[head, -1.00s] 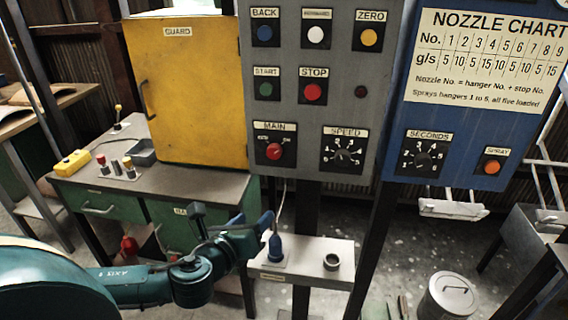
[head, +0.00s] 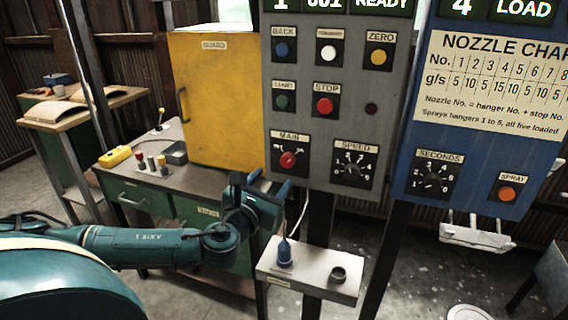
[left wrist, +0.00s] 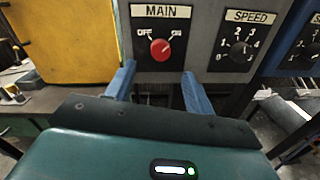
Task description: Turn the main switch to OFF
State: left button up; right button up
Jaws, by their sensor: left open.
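The main switch (head: 288,160) is a round red knob on a black plate, low on the grey panel under a MAIN label. In the left wrist view the red knob (left wrist: 160,50) sits between OFF at left and ON at right; I cannot tell surely which way it points. My left gripper (head: 269,181) is open, its two blue fingers (left wrist: 158,74) apart and empty. It is just below the switch and in front of the panel. The fingertips straddle the knob's line from below, without visible contact. My right gripper is not in view.
The SPEED dial (head: 354,168) is right of the switch. A small shelf (head: 310,275) with a blue bottle-like object (head: 285,252) and a dark ring (head: 338,275) stands below. The yellow guard box (head: 215,105) is at left.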

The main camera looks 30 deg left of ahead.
aim_at(286, 162)
pick_arm(q)
jog(key=w, duration=0.4)
jog(key=w+a, duration=0.1)
jog(key=w, duration=0.1)
jog(key=shift+w+p, duration=0.15)
jog(key=shift+p, duration=0.2)
jog(key=shift+w+a, duration=0.15)
jog(key=shift+w, duration=0.55)
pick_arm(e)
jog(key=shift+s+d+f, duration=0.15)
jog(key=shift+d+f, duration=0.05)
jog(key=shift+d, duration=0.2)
pick_arm(q)
jog(key=c, duration=1)
jog(key=shift+o, duration=0.2)
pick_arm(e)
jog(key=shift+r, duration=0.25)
